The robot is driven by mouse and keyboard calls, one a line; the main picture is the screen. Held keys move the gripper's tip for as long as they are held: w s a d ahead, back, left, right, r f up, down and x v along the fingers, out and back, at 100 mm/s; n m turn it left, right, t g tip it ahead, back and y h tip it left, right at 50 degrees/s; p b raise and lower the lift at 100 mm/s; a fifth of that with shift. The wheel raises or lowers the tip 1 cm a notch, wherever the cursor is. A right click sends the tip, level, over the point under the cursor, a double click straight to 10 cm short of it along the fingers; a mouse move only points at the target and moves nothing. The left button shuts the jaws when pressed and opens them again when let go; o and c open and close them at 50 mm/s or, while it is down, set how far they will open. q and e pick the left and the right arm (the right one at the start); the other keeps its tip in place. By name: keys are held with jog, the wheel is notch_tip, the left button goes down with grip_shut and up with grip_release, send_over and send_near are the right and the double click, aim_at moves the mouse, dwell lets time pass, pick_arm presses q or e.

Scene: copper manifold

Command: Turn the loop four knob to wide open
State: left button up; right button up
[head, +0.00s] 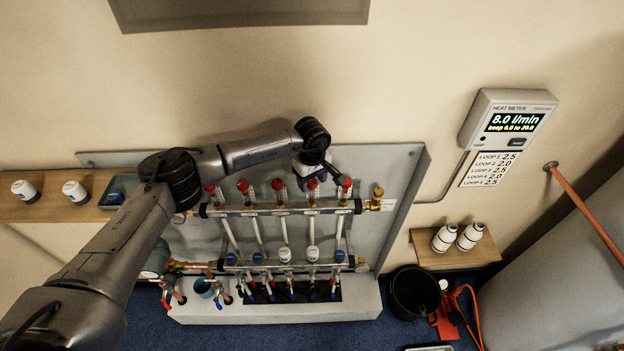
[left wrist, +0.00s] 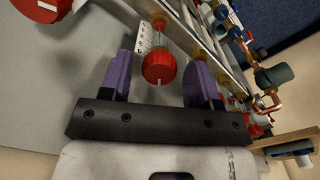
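A row of red knobs stands on the manifold's upper bar (head: 280,210). The fourth from the left (head: 313,184) is partly covered by my left gripper (head: 324,173), which reaches down over it. In the left wrist view a red knob (left wrist: 158,69) with a pale mark on its near edge sits between the two purple fingers of my left gripper (left wrist: 163,66). It appears to be that fourth knob. The fingers are open, with gaps on both sides of the knob. A white scale strip (left wrist: 143,38) stands behind it. My right gripper is not in view.
Neighbouring red knobs stand close on both sides, including the fifth (head: 345,186). The heat meter (head: 508,119) reads 8.0 l/min, above a loop list (head: 491,168). Blue-capped fittings (head: 285,254) line the lower bar. A black bucket (head: 414,292) stands at lower right.

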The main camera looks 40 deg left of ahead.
pick_arm(q)
jog(key=c, duration=0.8)
jog(key=shift+n, duration=0.3)
jog(key=n, duration=0.3)
jog(key=shift+r+n+p, duration=0.1)
jog(key=shift+n+p, duration=0.2)
jog(key=n+p, duration=0.1)
jog(key=n, duration=0.3)
jog(key=shift+w+n, duration=0.1)
jog(key=shift+n, duration=0.2)
jog(key=n+p, duration=0.1)
jog(key=n, duration=0.3)
jog(key=shift+n+p, duration=0.5)
jog(key=shift+n, duration=1.8)
